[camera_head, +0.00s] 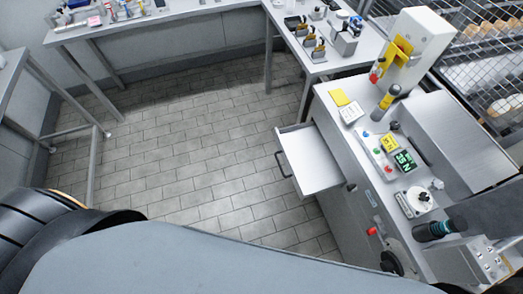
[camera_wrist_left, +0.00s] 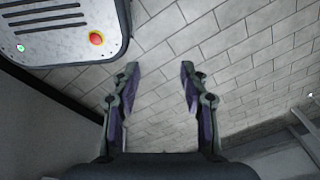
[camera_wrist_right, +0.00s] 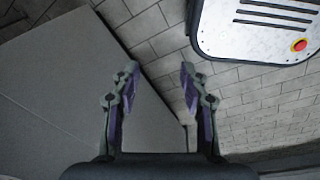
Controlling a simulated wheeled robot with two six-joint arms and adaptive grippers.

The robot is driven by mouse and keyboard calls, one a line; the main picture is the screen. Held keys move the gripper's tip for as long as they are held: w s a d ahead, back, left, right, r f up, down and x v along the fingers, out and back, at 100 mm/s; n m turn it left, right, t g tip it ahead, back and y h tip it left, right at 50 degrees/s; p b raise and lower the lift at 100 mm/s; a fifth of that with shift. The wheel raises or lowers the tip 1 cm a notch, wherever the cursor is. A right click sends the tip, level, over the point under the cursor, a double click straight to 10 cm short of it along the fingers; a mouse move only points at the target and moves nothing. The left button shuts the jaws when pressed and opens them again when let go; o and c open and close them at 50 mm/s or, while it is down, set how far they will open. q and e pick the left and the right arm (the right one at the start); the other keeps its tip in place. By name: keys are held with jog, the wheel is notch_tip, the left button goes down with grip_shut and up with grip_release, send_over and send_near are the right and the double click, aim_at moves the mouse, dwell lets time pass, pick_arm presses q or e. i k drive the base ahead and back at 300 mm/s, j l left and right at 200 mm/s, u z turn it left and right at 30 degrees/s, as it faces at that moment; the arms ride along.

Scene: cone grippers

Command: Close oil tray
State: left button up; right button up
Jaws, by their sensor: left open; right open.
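The oil tray (camera_head: 308,162) is a pale, shallow drawer pulled out from the left side of the grey machine cabinet (camera_head: 352,212) in the head view. It has a dark handle (camera_head: 282,165) on its outer left end. The tray looks empty. My left gripper (camera_wrist_left: 158,70) is open and empty in the left wrist view, with the tiled floor behind it. My right gripper (camera_wrist_right: 158,70) is open and empty in the right wrist view, with floor and a grey panel behind it. Neither gripper shows in the head view, and the tray is in neither wrist view.
The machine top carries a green display (camera_head: 404,160), knobs and a white column (camera_head: 418,45). Work tables (camera_head: 170,18) line the back, and a metal frame (camera_head: 92,150) stands at left. A wire rack (camera_head: 490,50) is at right. The tiled floor (camera_head: 200,150) left of the tray is clear.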

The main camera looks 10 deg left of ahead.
aim_at(313, 169)
jog(key=i+j+z, duration=0.1)
jog(key=j+z, duration=0.6)
jog(key=i+l, duration=0.05)
jog(key=l, duration=0.05)
